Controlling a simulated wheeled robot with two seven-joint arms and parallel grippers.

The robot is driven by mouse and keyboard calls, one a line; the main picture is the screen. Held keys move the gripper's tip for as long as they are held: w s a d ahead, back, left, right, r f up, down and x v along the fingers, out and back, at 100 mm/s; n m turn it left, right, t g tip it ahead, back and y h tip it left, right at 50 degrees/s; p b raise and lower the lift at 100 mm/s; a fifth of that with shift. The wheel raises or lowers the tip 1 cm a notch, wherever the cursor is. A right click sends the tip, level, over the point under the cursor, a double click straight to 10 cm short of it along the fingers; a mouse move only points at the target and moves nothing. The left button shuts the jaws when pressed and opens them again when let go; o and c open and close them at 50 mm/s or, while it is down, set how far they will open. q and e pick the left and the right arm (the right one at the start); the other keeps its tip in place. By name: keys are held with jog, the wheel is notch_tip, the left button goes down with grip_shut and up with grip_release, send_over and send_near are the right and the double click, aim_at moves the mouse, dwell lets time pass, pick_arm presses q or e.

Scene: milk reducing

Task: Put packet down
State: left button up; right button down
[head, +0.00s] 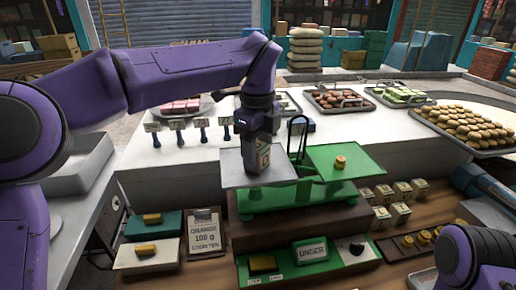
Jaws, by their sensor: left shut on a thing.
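My left gripper (257,138) points down over the left pan of a green balance scale and is shut on a small packet (256,158). The packet is upright at the grey left pan (232,168); I cannot tell whether its base touches the pan. The green right pan (343,158) holds a small brass weight (340,162). The scale's green base (275,198) stands on a brown block. My right arm shows only as a purple link at the bottom right; its gripper is out of view.
Several similar packets (401,213) stand on the wooden shelf to the right, near brass weights (424,238). Signs reading "ORANGE 100 g" (202,229) and "UNDER" (311,251) stand in front. Trays of food (465,122) line the white counter behind. A grey bin (82,165) is at left.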

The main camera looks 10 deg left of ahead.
aim_at(258, 146)
pick_arm(q)
jog(key=o, duration=1.1)
jog(key=shift+s+r, duration=0.1)
jog(key=shift+s, duration=0.15)
jog(key=shift+r, duration=0.15)
jog(key=shift+w+r, duration=0.15)
jog(key=shift+r, duration=0.2)
notch_tip(258, 146, up, 11)
jog(key=shift+p, duration=0.85)
dwell(0.6)
